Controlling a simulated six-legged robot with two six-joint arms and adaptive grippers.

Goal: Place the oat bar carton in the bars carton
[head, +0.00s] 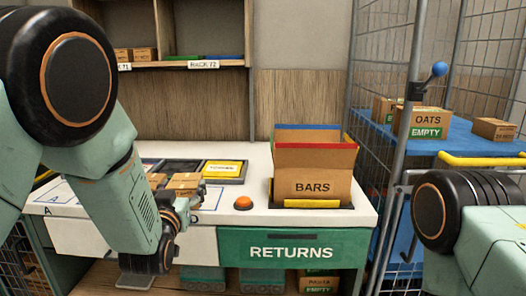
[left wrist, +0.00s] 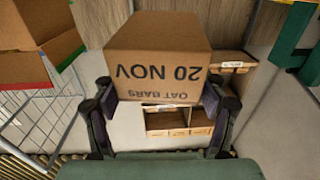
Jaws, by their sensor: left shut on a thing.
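The oat bar carton (left wrist: 160,60) is a small brown box printed "20 NOV" and "OAT BARS", upside down in the left wrist view. My left gripper (left wrist: 160,105) is shut on it, one finger on each side. In the head view my left gripper (head: 190,200) is over the left part of the white counter, with small brown cartons at its fingers, partly hidden by my arm. The bars carton (head: 312,187) is a larger box marked BARS, standing with raised flaps edged red and blue, right of my gripper. My right gripper is not in view.
An orange button (head: 243,203) sits on the white counter (head: 258,180) between my left gripper and the bars carton. Behind is a dark tray (head: 238,179) with a yellow card. A wire cage (head: 370,130) and a blue cart (head: 450,138) with an OATS box (head: 427,122) stand right.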

